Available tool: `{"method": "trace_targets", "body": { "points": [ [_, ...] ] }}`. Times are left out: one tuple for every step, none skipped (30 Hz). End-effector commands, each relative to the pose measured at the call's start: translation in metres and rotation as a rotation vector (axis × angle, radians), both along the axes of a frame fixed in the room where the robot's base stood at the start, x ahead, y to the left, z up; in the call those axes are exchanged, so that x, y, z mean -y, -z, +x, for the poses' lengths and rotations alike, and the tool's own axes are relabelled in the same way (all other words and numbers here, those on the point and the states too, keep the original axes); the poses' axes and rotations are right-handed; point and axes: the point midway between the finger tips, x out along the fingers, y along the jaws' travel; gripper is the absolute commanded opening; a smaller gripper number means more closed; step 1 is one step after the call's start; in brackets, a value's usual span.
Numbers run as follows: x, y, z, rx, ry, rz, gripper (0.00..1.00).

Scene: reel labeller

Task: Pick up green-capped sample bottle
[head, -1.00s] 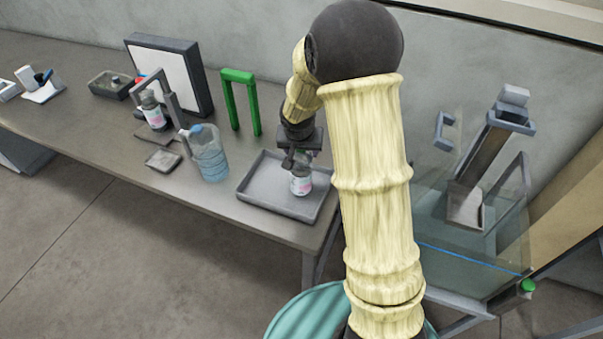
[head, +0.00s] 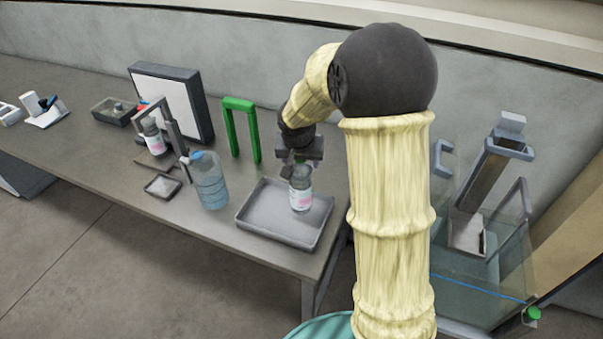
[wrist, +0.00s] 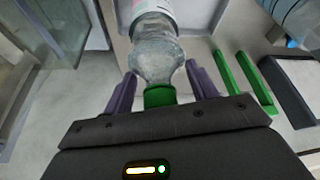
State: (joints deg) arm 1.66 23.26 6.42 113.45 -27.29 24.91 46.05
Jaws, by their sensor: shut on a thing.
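The green-capped sample bottle (head: 300,190) is clear with a white and pink label. It hangs upright from my gripper (head: 299,162) over the right part of the grey tray (head: 262,238). In the wrist view, my gripper (wrist: 160,88) has its purple fingers on both sides of the bottle's neck, just beyond the green cap (wrist: 159,96). The gripper is shut on the bottle. The bottle's base looks clear of the tray floor, though the exact gap is hard to tell.
A large blue-tinted bottle (head: 209,182) stands left of the tray. A green arch (head: 228,125) stands behind it. Another labelled bottle (head: 153,137) stands in a grey frame farther left. A glass-walled station (head: 480,285) stands at the right. The tray's left part is empty.

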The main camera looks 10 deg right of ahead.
Motion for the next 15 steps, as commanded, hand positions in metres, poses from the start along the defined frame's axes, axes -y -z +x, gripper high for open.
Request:
{"method": "trace_targets", "body": {
  "points": [
    [0.0,-0.011,0.001,0.007,0.002,0.001,0.0],
    [0.0,-0.016,0.001,0.007,0.001,0.001,0.0],
    [0.0,-0.022,0.001,0.007,0.001,0.0,0.0],
    [0.0,-0.026,0.001,0.007,0.001,0.0,0.0],
    [0.0,-0.03,0.001,0.005,0.001,0.0,0.0],
    [0.0,-0.033,0.001,0.004,0.001,0.0,0.0],
    [0.0,-0.035,0.001,0.004,0.0,0.0,0.0],
    [0.0,-0.037,0.001,0.003,0.0,0.0,0.0],
    [0.0,-0.038,0.0,0.002,0.0,0.0,0.0],
    [0.0,-0.038,0.0,0.001,0.0,0.001,0.0],
    [0.0,-0.039,0.0,0.001,-0.001,0.0,0.0],
    [0.0,-0.039,0.0,0.001,-0.001,0.0,0.0],
    [0.0,-0.039,0.0,0.001,-0.001,0.0,0.0],
    [0.0,-0.039,0.0,0.001,-0.001,0.0,0.0],
    [0.0,-0.039,0.0,0.001,-0.001,0.0,0.0]
  ]
}}
